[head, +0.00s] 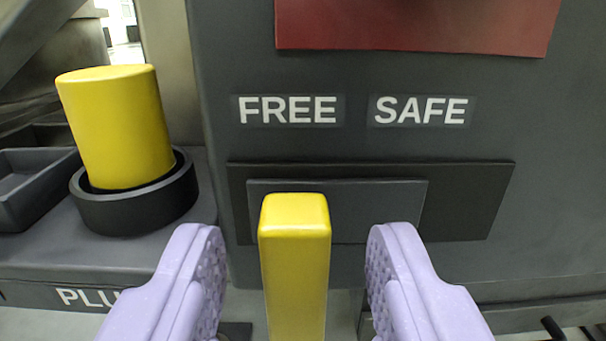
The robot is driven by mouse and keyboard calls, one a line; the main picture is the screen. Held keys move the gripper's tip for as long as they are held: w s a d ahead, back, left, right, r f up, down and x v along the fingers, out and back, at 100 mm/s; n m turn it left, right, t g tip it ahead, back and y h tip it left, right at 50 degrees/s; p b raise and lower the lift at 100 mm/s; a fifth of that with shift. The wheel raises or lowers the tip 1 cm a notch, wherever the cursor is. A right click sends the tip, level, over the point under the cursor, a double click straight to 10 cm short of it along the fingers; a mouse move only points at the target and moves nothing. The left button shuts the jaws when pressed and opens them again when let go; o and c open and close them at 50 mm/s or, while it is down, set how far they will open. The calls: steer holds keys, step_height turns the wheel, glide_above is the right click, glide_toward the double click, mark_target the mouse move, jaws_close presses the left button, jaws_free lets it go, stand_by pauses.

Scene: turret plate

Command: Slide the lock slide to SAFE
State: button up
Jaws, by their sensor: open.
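The lock slide is a grey plate (380,205) with a yellow block-shaped handle (294,265) standing out toward me. It sits in a darker recessed track (465,200) on the dark panel. The handle is below the FREE label (288,110), left of the SAFE label (420,111). More bare track shows to the right of the plate than to the left. My gripper (296,265) is open, with one lilac finger on each side of the handle. Gaps show between the handle and both fingers. The handle's lower end runs out of the picture.
A yellow cylinder (118,128) stands in a black round holder (135,205) on a ledge at the left. A black tray (35,185) lies beside it. A partly hidden label starting "PLU" (85,296) is on the ledge front. A red plate (415,25) is above the labels.

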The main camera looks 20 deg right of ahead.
steer(key=shift+b+x, duration=0.4)
steer(key=shift+x, duration=1)
steer(key=shift+c, duration=0.2)
